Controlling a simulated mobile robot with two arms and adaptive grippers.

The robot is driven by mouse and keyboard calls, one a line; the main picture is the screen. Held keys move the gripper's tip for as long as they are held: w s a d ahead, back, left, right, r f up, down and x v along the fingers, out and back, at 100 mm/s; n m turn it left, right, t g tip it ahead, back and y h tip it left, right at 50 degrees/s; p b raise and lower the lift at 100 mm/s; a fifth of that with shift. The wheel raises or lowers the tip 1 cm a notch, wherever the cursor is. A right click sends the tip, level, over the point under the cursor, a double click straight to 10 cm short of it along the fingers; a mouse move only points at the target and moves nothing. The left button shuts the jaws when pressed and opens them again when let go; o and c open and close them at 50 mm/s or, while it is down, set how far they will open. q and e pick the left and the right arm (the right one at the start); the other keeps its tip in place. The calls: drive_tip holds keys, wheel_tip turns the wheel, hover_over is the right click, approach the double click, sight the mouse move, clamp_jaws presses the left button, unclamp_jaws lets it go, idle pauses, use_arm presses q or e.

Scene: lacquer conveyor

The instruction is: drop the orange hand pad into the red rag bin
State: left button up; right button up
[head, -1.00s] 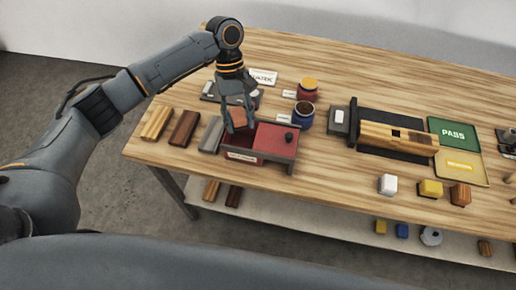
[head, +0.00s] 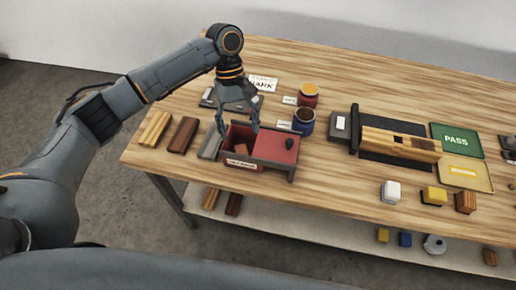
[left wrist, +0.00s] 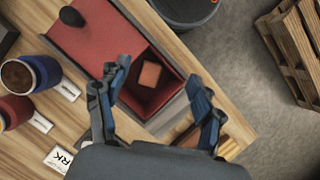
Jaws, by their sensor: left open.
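The orange hand pad (left wrist: 150,74) lies inside the open compartment of the red rag bin (left wrist: 108,48), seen in the left wrist view. In the head view the pad (head: 241,150) shows as a brownish-orange block inside the bin, partly shaded. The bin (head: 275,147) has a red lid section with a dark knob on its right side. My left gripper (head: 238,130) is open and empty just above the bin's open part; its spread fingers also show in the left wrist view (left wrist: 160,105). My right gripper is not in view.
Red (head: 307,95) and blue (head: 303,121) pots stand behind and right of the bin. Wooden blocks (head: 154,129) lie left of it. A dark fixture with a wooden piece (head: 398,141) and a green PASS tray (head: 456,138) are farther right.

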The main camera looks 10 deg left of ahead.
use_arm(q)
drive_tip(key=v, duration=1.1)
drive_tip(key=shift+r, duration=0.35)
drive_tip(key=shift+w+f, duration=0.1)
